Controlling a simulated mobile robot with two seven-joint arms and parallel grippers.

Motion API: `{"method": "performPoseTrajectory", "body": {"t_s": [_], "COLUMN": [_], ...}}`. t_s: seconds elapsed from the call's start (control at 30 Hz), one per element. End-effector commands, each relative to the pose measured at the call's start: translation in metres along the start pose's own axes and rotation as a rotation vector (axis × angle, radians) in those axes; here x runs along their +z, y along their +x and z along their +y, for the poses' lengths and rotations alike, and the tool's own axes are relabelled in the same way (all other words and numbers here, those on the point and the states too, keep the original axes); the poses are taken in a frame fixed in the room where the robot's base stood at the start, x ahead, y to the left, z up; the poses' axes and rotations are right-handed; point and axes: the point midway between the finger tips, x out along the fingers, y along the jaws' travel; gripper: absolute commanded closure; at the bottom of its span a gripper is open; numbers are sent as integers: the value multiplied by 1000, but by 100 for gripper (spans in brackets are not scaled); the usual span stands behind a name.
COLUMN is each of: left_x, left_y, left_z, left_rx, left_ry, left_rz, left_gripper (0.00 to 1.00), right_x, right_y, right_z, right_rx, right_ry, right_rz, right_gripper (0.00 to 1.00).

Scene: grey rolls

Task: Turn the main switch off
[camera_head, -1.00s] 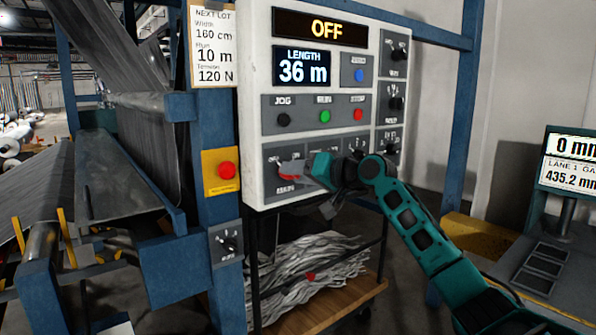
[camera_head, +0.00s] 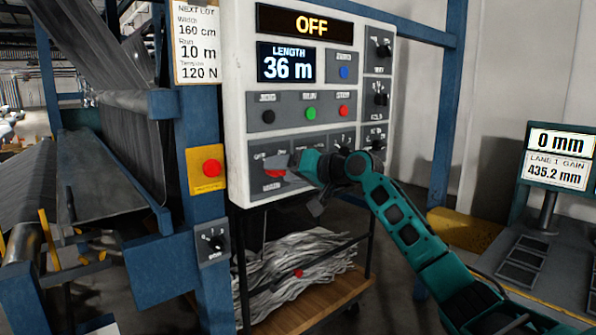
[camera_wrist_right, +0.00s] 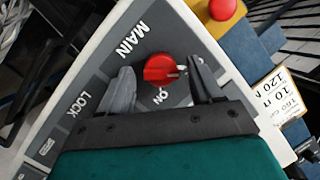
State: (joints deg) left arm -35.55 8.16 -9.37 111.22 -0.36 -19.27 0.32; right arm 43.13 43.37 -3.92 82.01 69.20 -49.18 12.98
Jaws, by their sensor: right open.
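The main switch is a red round knob (camera_head: 275,173) at the lower left of the white control panel (camera_head: 238,110). It shows closer in the right wrist view (camera_wrist_right: 160,69), with a pale mark on its right side and the words MAIN and ON beside it. My right gripper (camera_head: 290,174) is at the switch, partly covering its plate in the head view. In the wrist view its two grey fingers (camera_wrist_right: 160,84) are open, one on each side of the knob, with gaps visible. The panel's top display (camera_head: 305,22) reads OFF. My left gripper is not in view.
A red button on a yellow plate (camera_head: 205,170) sits on the blue post left of the panel. Other knobs and the jog, run and stop buttons (camera_head: 310,113) are above and right. A cart with grey strips (camera_head: 290,265) stands below.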

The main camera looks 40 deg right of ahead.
Motion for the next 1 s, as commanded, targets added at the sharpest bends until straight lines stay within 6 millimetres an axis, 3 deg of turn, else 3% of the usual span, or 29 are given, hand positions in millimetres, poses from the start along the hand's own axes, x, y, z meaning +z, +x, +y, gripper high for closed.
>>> {"method": "performPoseTrajectory", "body": {"t_s": [0.17, 0.4, 0.6, 0.8, 1.0], "left_x": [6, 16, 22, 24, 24], "left_y": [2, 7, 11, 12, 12], "left_z": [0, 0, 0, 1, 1], "left_rx": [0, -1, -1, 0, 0], "left_ry": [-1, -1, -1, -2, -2], "left_rz": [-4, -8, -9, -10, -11], "left_gripper": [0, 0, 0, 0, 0], "right_x": [2, 3, 2, 1, 0], "right_y": [-23, -77, -109, -124, -126], "right_z": [2, 2, 2, 1, 0], "right_rx": [3, 6, 4, 3, 2], "right_ry": [-5, -7, -2, -2, -2], "right_rz": [-1, -3, -2, -2, -2], "right_gripper": [35, 35, 35, 35, 35]}}
